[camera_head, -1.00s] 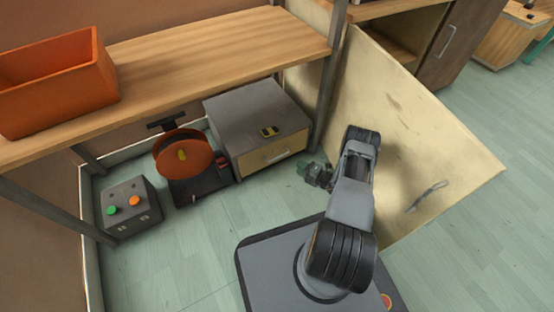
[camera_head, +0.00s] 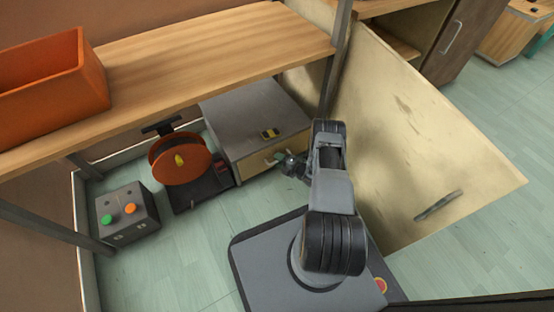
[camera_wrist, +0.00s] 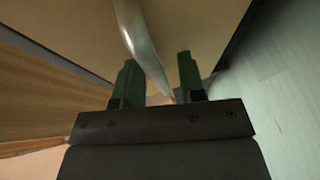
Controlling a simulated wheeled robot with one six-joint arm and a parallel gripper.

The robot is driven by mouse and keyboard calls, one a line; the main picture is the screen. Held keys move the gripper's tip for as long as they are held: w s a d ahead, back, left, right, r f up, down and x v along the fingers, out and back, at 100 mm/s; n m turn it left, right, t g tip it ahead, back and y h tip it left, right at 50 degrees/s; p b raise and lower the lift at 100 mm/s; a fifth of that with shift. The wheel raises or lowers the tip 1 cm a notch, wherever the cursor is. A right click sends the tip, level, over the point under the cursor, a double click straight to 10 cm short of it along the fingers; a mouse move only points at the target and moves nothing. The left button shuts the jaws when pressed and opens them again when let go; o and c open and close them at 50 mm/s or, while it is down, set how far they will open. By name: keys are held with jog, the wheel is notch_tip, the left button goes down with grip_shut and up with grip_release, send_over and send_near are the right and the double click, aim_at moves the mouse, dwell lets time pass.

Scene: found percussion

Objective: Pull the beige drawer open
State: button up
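The beige drawer (camera_head: 254,165) is the front of a low grey cabinet (camera_head: 247,105) under the wooden shelf, and it looks shut. My gripper (camera_head: 280,158) is at the right part of the drawer front and hides part of it and its handle. In the wrist view the beige front (camera_wrist: 190,25) fills the upper middle, with a curved metal handle (camera_wrist: 138,35) running down toward the gap between my green fingertips (camera_wrist: 160,75). The fingers are apart, with a gap on both sides of the handle's lower end. I cannot tell whether they touch it.
A large beige door panel (camera_head: 420,130) stands open to the right of my arm. An orange reel (camera_head: 180,160) and a grey button box (camera_head: 128,212) stand left of the cabinet. A shelf post (camera_head: 335,75) rises near the cabinet's right side.

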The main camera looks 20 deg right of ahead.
grip_shut()
dwell(0.4)
